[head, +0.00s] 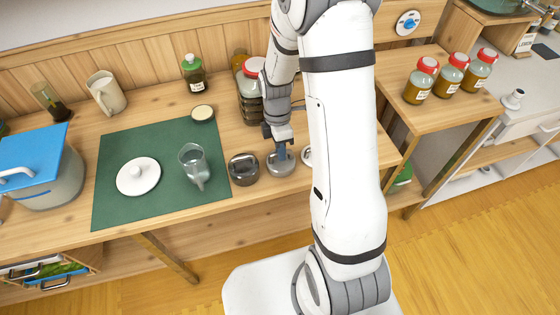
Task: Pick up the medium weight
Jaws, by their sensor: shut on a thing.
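A silver-grey weight with a knob on top (280,163) is on the wooden counter, in the middle of a short row near the front edge. My gripper (279,146) reaches down from above and is shut on its knob. I cannot tell whether its base touches the counter. A darker grey, handled object (243,170), possibly a larger weight, stands just left of it. A small metallic object (306,155) shows to the right, partly hidden behind my arm.
A glass jug (194,166) and a white lid (138,176) rest on a green mat (110,205) at left. A red-lidded jar (250,95) stands behind my gripper. Red-capped jars (421,82) stand on a side shelf at right. The front edge is close.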

